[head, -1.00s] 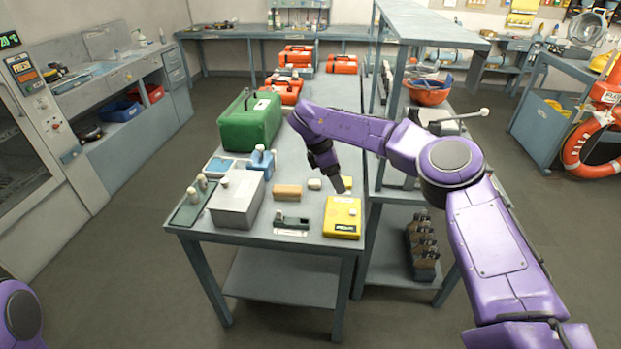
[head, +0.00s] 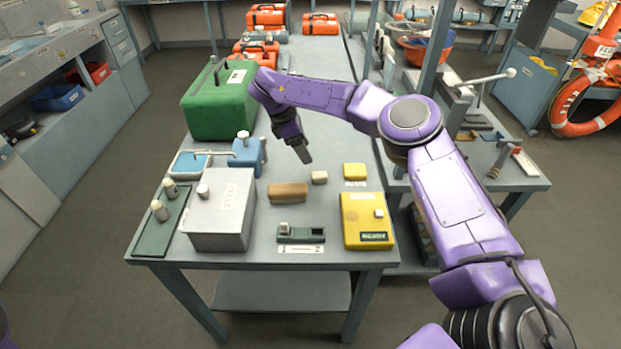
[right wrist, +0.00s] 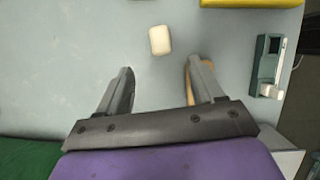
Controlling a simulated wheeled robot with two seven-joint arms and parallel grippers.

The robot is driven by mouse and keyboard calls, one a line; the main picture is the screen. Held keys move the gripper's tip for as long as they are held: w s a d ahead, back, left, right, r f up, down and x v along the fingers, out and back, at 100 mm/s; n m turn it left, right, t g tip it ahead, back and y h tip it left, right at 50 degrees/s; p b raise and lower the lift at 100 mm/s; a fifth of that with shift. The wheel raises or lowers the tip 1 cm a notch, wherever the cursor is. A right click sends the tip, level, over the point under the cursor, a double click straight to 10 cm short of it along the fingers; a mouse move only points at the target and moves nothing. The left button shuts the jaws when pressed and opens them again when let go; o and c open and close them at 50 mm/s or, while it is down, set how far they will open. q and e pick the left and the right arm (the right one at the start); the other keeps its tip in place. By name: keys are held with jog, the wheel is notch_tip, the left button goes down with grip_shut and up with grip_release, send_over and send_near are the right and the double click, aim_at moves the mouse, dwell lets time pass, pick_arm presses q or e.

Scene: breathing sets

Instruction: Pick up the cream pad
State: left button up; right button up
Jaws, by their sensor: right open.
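The cream pad (head: 319,177) is a small pale block lying on the grey table, just right of a tan block (head: 288,193). In the right wrist view the cream pad (right wrist: 160,40) lies ahead of the fingertips, roughly centred between them. My right gripper (head: 304,156) is open and empty, pointing down beyond the pad and slightly left of it in the head view. Its two spread fingers (right wrist: 160,68) show in the right wrist view, with a clear gap to the pad. My left gripper is out of view.
A yellow box (head: 367,220) and a small yellow block (head: 355,171) stand to the right. A grey lidded box (head: 220,210), a green device (head: 300,234) and a green case (head: 220,100) are nearby. Bare tabletop surrounds the cream pad's far side.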

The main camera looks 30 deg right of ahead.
aim_at(318, 174)
jog(key=p+x, duration=0.4)
jog(key=x, duration=0.6)
jog(key=shift+s+f+p, duration=0.15)
jog(key=shift+f+p, duration=0.1)
jog(key=shift+p, duration=0.1)
jog(key=shift+d+f, duration=0.15)
jog(key=shift+f, duration=0.1)
jog(key=c, duration=1.1)
